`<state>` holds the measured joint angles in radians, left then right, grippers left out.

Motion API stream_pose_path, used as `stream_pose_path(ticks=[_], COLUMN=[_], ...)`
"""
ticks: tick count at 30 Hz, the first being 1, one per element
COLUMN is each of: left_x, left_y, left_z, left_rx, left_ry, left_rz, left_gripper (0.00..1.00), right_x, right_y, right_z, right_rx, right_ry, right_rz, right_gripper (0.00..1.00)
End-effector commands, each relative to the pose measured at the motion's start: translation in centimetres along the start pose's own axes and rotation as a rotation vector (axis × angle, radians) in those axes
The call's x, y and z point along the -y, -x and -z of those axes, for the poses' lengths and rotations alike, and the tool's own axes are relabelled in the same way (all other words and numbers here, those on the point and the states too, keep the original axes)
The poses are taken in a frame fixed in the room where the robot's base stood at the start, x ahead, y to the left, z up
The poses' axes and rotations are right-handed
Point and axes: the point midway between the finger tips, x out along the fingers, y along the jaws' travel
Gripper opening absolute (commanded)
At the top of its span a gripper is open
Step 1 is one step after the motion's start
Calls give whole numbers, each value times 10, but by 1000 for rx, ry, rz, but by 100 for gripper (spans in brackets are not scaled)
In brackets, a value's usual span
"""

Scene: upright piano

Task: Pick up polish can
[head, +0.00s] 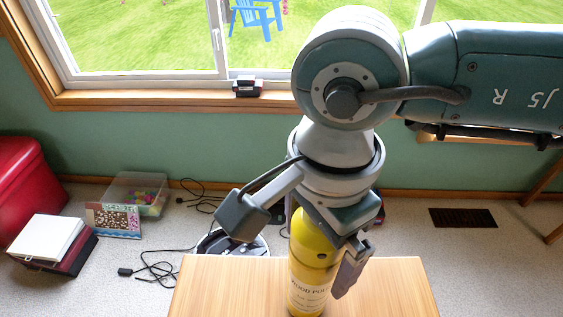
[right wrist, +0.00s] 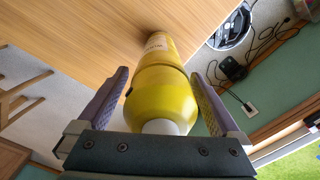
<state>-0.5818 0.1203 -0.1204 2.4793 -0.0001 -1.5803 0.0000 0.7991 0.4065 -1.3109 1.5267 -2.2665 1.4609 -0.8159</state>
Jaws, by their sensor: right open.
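The yellow polish can (head: 311,262) stands upright on a wooden surface (head: 225,285), with its label facing the head camera. My right gripper (head: 335,262) comes down over it from above. In the right wrist view the can (right wrist: 163,85) lies between the two open fingers of the gripper (right wrist: 165,95), with its pale cap close to the palm. A gap shows on each side, so the fingers are around the can and not closed on it. Part of the can's top is hidden by the gripper in the head view. My left gripper is not in view.
A clear bin (head: 137,192) with colourful pieces, a white-topped box (head: 47,238) and a red seat (head: 27,185) are on the floor at left. Black cables (head: 160,270) lie on the carpet. A window sill (head: 160,98) runs behind. The wooden top around the can is clear.

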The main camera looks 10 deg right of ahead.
Motion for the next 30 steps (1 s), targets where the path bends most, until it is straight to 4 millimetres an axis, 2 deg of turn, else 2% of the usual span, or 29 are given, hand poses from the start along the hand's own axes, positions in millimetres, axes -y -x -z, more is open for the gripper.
stream_pose_path(ticks=[3, 27, 30], left_x=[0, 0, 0], left_y=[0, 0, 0], left_z=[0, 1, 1], left_rx=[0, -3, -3], left_ry=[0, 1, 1], left_rz=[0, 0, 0], left_gripper=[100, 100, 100], right_x=[0, 0, 0], right_y=[0, 1, 1], right_z=[0, 0, 0], right_rx=[1, 1, 1], right_ry=[0, -1, -1], right_rz=[0, 0, 0], right_gripper=[98, 8, 0])
